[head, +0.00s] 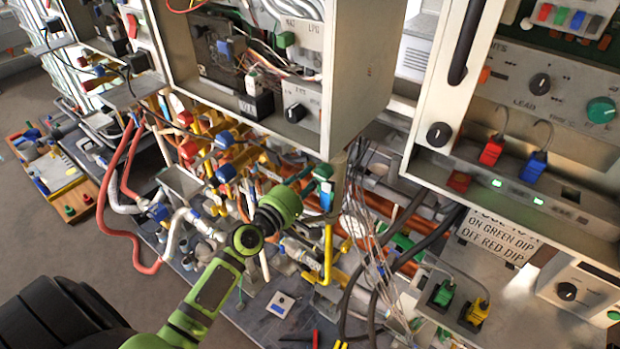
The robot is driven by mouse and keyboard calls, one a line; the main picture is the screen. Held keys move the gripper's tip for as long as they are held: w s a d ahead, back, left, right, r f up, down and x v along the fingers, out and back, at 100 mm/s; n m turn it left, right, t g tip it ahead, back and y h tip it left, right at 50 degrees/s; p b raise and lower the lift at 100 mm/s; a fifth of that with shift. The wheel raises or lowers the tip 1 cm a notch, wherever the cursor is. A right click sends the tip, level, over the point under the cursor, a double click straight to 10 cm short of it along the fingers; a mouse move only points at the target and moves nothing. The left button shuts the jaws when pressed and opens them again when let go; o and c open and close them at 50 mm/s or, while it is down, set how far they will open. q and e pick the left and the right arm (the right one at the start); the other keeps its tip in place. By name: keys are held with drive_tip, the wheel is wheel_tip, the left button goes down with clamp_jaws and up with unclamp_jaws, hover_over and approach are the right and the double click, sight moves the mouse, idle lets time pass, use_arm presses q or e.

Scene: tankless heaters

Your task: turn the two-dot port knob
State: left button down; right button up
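I cannot make out which knob carries two dots; the port markings are too small to read. Knobs in the head view are a black one (540,84) and a green one (601,110) on the right panel, a black one (439,134) on that cabinet's left frame, one (296,112) in the middle open cabinet, and one (567,291) on the white box at lower right. My green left arm reaches up from the bottom. Its gripper end (315,178) is small and dark, near the middle cabinet's lower corner, among pipes. Its fingers are unclear. My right gripper is not seen.
Pipes, valves and hoses crowd the space below the middle cabinet (345,95). Black cables and thin wires hang right of my arm. Red (491,152) and blue (534,166) plugs sit below the right panel. A sign (498,238) mentions green and red dip.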

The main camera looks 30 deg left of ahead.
use_arm(q)
drive_tip(key=c, duration=1.1)
unclamp_jaws()
drive_tip(key=shift+o, duration=0.2)
drive_tip(key=shift+w+d, duration=0.1)
drive_tip(key=s+a, duration=0.1)
drive_tip(key=s, duration=1.1)
drive_tip(key=shift+a, duration=0.35)
